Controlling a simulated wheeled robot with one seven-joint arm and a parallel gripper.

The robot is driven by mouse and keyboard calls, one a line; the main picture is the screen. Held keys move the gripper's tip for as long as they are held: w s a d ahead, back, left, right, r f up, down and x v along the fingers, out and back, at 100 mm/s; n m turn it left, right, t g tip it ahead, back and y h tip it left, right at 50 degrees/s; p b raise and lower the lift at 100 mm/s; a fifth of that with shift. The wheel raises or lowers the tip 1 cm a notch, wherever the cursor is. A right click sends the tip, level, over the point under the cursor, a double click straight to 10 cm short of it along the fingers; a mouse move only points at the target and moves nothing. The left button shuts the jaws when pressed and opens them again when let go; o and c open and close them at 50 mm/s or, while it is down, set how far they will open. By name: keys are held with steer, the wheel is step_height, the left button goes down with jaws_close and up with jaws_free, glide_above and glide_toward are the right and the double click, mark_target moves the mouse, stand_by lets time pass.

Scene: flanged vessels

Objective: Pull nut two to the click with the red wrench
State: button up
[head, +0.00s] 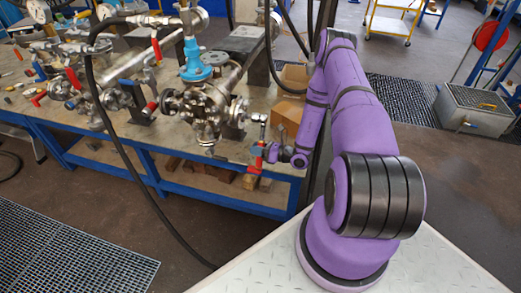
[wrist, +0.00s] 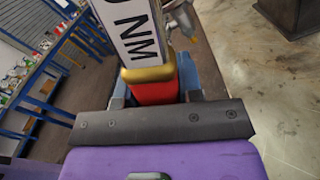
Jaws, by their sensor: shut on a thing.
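My gripper (head: 271,153) is shut on the red wrench (head: 256,160) beside the right side of the steel flanged vessel (head: 205,108). In the wrist view, my gripper (wrist: 153,92) has its blue fingers on either side of the red handle (wrist: 155,94). Above the grip are a gold collar and a white scale marked NM (wrist: 132,25). In the head view the wrench stands roughly upright, its metal head up near the vessel's right-hand fittings. I cannot tell whether the head sits on a nut. Nut two cannot be singled out; nut numbers are too small to read.
The vessel stands on a blue-framed workbench (head: 225,190) with more valves and red-handled tools at left. A black hose (head: 140,180) hangs in front of the bench. Cardboard boxes (head: 290,100) sit behind my forearm. The floor in front of the bench is open.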

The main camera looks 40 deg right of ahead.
steer(key=shift+w+a, duration=0.45)
steer(key=shift+w, duration=0.15)
stand_by(0.3)
steer(key=shift+w+a, duration=0.25)
steer(key=shift+w, duration=0.05)
steer(key=shift+w+a, duration=0.1)
steer(key=shift+w, duration=0.05)
steer(key=shift+r, duration=0.1)
steer(key=shift+s+a+r+m, duration=0.4)
steer(key=shift+s+a+m, duration=0.2)
steer(key=shift+m, duration=0.3)
steer(key=shift+s+d+r+m, duration=0.15)
steer(key=shift+s+r+m, duration=0.25)
steer(key=shift+s, duration=0.5)
steer(key=shift+s+d+r+m, duration=0.2)
steer(key=shift+s+m, duration=0.35)
steer(key=shift+s, duration=0.3)
steer(key=shift+s+d+r+m, duration=0.15)
steer(key=shift+s+r+m, duration=0.25)
steer(key=shift+s, duration=0.5)
steer(key=shift+f, duration=0.1)
